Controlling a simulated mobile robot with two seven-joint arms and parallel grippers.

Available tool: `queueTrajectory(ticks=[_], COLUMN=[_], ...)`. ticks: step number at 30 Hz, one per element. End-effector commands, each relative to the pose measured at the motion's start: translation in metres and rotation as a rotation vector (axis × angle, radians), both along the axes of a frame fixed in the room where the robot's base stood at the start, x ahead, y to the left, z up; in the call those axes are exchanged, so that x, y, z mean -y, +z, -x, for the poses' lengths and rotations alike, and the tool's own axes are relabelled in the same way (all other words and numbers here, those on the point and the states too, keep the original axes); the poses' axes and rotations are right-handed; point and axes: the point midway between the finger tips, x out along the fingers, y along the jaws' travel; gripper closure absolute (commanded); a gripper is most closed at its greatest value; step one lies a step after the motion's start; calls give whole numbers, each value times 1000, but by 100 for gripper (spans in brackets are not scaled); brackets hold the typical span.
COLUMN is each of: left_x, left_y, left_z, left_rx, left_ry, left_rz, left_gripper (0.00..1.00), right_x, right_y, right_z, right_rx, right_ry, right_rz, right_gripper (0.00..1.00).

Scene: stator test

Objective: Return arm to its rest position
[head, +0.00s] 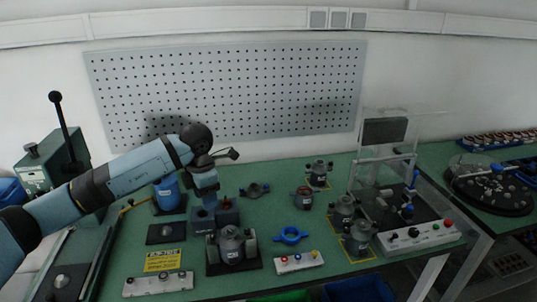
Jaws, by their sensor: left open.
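My left arm (130,171) is light blue with dark joints and comes in from the left over the green table. Its wrist bends down at the dark joint near the pegboard side. My left gripper (207,207) points down and is open, behind and to the left of a grey stator part (231,245) that stands upright in a dark fixture (236,267). The fingertips are small and partly lost against dark blocks, so I cannot tell whether they touch anything. My right gripper is out of view.
Several grey motor parts (358,238) stand to the right, beside a clear-guarded test station (430,237). A green lever press (47,167) stands at left. A pegboard (230,90) is behind.

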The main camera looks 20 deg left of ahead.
Motion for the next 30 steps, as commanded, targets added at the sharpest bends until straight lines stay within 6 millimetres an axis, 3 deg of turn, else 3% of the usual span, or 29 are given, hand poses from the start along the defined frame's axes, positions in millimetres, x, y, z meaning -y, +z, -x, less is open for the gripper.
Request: queueTrajectory(ticks=[4,7,11,13,15,19,22,25,28,30], left_x=[7,36,111,159,199,249,265,263,247,231], left_y=[-4,-18,-43,-48,-45,-27,-13,-9,-22,-41], left_z=[2,10,38,60,79,104,112,114,117,123], left_rx=[-5,-22,-73,-113,-154,-236,-301,-367,-434,-482], left_ry=[-8,-35,-58,-32,32,246,495,812,1189,1483], left_rz=[26,141,466,706,941,1348,1619,1835,1982,2035], left_gripper=[54,54,54,54,54,54,54,54,54,54], right_x=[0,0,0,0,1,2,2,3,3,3], right_y=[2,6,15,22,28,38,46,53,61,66], right_z=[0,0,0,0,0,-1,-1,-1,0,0], right_rx=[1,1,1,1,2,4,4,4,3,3], right_ry=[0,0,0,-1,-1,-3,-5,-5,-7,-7], right_rz=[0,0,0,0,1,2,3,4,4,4], right_gripper=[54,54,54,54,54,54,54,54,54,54])
